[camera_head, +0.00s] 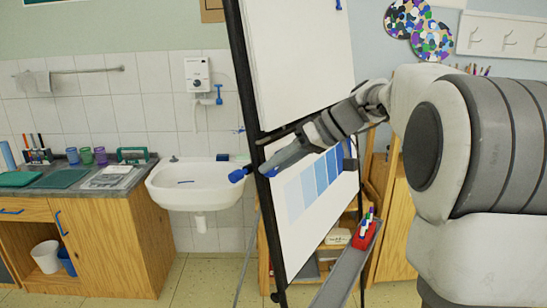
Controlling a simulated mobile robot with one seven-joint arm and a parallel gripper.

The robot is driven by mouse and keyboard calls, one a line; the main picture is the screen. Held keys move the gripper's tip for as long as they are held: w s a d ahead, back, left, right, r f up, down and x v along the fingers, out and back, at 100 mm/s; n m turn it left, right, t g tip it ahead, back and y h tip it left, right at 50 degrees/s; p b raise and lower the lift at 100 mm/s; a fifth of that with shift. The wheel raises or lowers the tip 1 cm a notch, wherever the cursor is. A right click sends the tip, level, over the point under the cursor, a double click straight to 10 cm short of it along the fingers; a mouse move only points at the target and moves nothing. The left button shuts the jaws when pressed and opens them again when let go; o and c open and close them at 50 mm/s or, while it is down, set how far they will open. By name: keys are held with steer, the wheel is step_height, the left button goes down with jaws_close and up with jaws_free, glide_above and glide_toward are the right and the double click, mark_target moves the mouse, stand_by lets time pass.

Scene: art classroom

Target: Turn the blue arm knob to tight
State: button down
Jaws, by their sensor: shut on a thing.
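The blue arm knob (238,175) shows at the left edge of the dark easel frame, beside the lower board with its blue shade strips. My gripper (267,168) reaches in from the right across the front of the board, its fingers at the frame's left post. It is shut on the blue knob. A small blue patch shows at the fingertips, and the fingers partly hide the place where they meet the knob. The knob's exact angle is too small to tell.
The easel (246,80) holds a large white board above and a lower board. A grey tray (345,265) with a red marker holder (364,235) juts out below. A white sink (195,185) and a counter (75,187) stand at left. The floor before the sink is clear.

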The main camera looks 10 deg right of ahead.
steer(key=m+y+p, duration=0.2)
steer(key=m, duration=0.1)
steer(key=m+y+p, duration=0.1)
steer(key=m+y, duration=0.2)
steer(key=m, duration=0.1)
steer(key=m+y+p, duration=0.2)
steer(key=m, duration=0.1)
steer(key=shift+w+d+f+g+y+p, duration=0.1)
steer(key=shift+d+f+g+y+p, duration=0.2)
steer(key=shift+f, duration=0.1)
steer(key=shift+f+m+t+y+p, duration=0.1)
steer(key=shift+m+t+y+p, duration=0.35)
steer(key=shift+m, duration=0.75)
steer(key=shift+f+m+t+y+p, duration=0.1)
steer(key=shift+m+t+y+p, duration=0.3)
steer(key=shift+m, duration=0.8)
steer(key=shift+c, duration=2.3)
jaws_free()
steer(key=shift+f, duration=0.1)
